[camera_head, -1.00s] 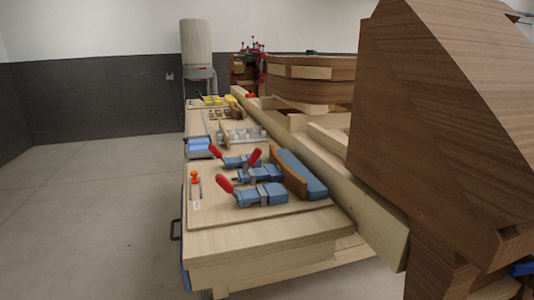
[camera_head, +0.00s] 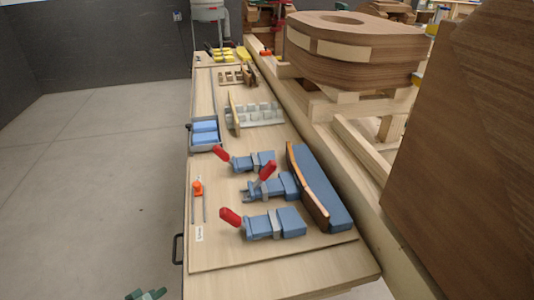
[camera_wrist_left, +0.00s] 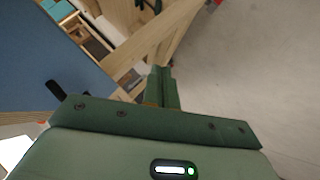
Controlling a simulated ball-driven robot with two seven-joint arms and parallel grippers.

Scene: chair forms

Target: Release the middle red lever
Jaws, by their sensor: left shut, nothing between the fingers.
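Three toggle clamps with blue bodies and red levers stand on a wooden board in the head view. The middle red lever (camera_head: 268,170) tilts up and to the right from the middle clamp (camera_head: 285,186). The far red lever (camera_head: 220,153) and the near red lever (camera_head: 230,217) tilt up to the left. A curved wooden piece (camera_head: 306,190) lies just right of the clamps, against a blue block (camera_head: 327,193). My green left gripper (camera_head: 146,294) is low at the bottom edge, over the floor, left of the bench and well away from the levers. Its fingers (camera_wrist_left: 163,88) are closed and empty in the left wrist view.
The bench (camera_head: 300,275) has a dark handle (camera_head: 178,249) on its left side. An orange-topped tool (camera_head: 198,190) lies left of the clamps. A blue-lined tray (camera_head: 204,133) is farther back. Large brown wooden forms (camera_head: 470,180) rise at the right. The left floor is clear.

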